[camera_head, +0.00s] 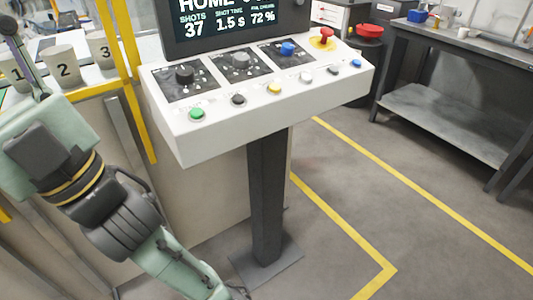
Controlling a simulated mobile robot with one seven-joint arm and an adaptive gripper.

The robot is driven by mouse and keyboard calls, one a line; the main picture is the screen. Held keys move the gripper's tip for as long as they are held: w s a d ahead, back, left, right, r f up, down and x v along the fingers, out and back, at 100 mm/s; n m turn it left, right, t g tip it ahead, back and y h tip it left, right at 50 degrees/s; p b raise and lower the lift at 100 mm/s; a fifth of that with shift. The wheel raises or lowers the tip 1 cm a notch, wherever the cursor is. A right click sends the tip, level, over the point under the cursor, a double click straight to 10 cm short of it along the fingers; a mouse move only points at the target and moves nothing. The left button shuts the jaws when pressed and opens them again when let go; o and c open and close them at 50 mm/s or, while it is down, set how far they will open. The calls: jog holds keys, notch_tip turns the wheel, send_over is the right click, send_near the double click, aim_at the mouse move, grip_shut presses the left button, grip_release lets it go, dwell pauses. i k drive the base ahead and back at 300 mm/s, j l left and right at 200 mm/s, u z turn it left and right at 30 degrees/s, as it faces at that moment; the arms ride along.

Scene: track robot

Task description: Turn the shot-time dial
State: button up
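A white sloped control console (222,122) stands on a dark post. On its top are three dials in black panels: a black dial (184,75) at left, a grey dial (240,60) in the middle and a blue dial (287,48) at right. Their printed labels are too small to read, so I cannot tell by label which is the shot-time dial. The screen (225,22) behind reads shot time 1.5 s, above the middle dial. My green and black arm (110,215) crosses the lower left, apart from the console. I cannot make out my gripper.
Several buttons line the console's front, including a green button (197,114) and a yellow button (275,87). A red emergency stop (326,34) sits at the right. Numbered cups (64,66) and yellow posts stand left. A metal workbench (450,50) is at right. Open floor lies between.

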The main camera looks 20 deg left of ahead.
aim_at(241, 60)
jog(key=i+j, duration=0.25)
jog(key=i, duration=0.15)
jog(key=i+j, duration=0.3)
jog(key=i, duration=0.15)
